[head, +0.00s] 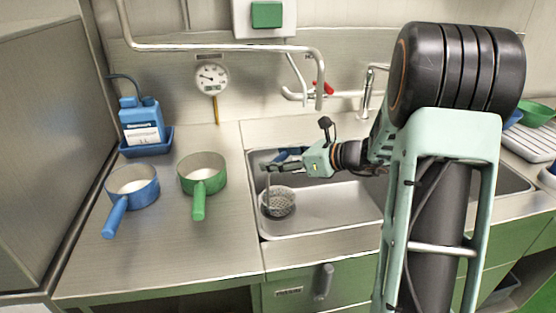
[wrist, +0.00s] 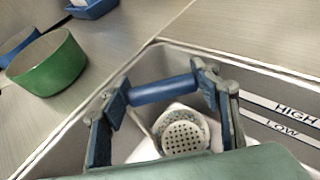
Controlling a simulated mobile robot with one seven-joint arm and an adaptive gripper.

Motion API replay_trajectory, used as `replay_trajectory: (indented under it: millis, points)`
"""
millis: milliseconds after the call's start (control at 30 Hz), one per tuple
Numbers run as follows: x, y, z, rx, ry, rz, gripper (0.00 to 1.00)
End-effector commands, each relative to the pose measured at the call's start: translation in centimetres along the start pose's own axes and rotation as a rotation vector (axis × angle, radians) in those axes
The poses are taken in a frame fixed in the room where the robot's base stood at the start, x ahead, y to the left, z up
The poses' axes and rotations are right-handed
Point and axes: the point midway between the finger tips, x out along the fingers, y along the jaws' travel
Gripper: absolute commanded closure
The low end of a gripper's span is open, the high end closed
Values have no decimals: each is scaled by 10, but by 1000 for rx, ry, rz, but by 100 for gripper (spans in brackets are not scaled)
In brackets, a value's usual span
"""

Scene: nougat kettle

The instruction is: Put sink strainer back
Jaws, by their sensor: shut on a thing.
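The sink strainer (head: 279,203) is a pale perforated cup with a thin upright stem, inside the left part of the sink basin (head: 325,207). In the wrist view the strainer (wrist: 184,138) shows below and between my fingers. My gripper (head: 283,163) is over the left basin, above the strainer. Its fingers are shut on a blue bar (wrist: 162,90), which looks like the grip at the top of the strainer's stem. The strainer looks upright. I cannot tell whether it touches the basin floor, and the drain is not visible.
A blue pot (head: 133,187) and a green pot (head: 203,173) stand on the counter left of the sink. A blue bottle (head: 141,122) stands in a tray behind them. The faucet pipe (head: 318,75) hangs behind the basin. The basin wall has HIGH and LOW marks (wrist: 290,115).

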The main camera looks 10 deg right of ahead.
Motion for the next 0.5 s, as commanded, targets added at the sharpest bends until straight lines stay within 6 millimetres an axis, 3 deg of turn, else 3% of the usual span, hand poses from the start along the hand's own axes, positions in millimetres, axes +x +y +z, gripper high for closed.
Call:
replay_trajectory:
  millis: [167,200,333,500]
  points:
    - [1,0,-3,0,-1,0,98]
    - [1,0,-3,0,0,0,41]
    - [1,0,-2,0,0,0,27]
    - [1,0,-2,0,1,0,26]
